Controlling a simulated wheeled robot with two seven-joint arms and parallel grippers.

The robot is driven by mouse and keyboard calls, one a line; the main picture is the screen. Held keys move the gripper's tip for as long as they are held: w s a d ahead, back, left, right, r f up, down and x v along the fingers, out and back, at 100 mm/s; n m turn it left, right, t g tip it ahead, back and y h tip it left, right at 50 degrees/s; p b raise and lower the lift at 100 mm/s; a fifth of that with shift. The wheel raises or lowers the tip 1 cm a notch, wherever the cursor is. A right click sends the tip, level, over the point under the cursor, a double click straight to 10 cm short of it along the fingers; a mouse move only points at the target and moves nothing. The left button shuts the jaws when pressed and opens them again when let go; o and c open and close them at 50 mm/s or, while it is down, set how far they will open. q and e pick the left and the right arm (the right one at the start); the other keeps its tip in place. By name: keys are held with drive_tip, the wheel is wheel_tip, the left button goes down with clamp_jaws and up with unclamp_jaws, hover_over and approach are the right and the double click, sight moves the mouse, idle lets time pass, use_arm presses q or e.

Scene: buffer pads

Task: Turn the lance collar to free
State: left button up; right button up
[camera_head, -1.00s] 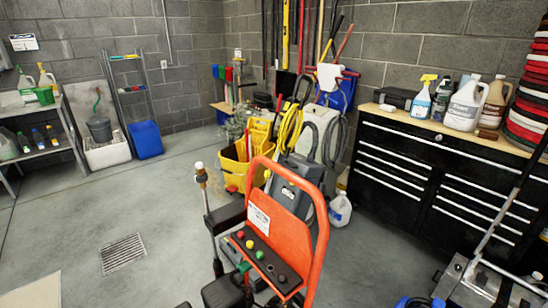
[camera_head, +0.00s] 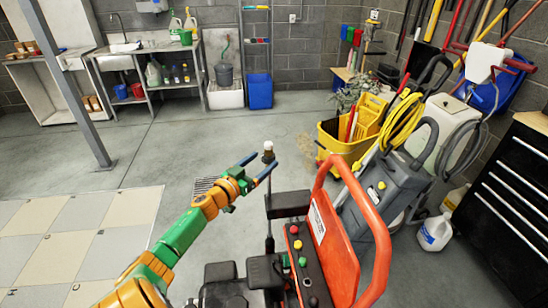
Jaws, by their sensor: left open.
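A thin dark upright lance (camera_head: 269,205) stands at the left side of an orange-framed machine (camera_head: 343,240). A pale, brownish collar (camera_head: 268,153) sits near its top end. My left gripper (camera_head: 262,166) reaches in from the lower left on a green and orange arm. Its two blue fingers are open and spread toward the lance, just below the collar. I cannot tell whether the fingers touch the lance or only overlap it in the picture. The marking or setting of the collar is too small to read. My right gripper is not in view.
The machine has a panel of coloured buttons (camera_head: 302,262). A grey machine (camera_head: 374,195), a yellow mop bucket (camera_head: 346,147) and a white jug (camera_head: 435,232) stand to its right. A grey post (camera_head: 68,85) rises at left. Floor is open behind the lance.

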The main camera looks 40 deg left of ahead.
sight(265, 160)
use_arm(q)
drive_tip(key=shift+w+a+f+b, duration=0.1)
drive_tip(key=shift+w+b, duration=0.2)
drive_tip(key=shift+w, duration=1.6)
drive_tip(key=shift+s, duration=0.1)
clamp_jaws()
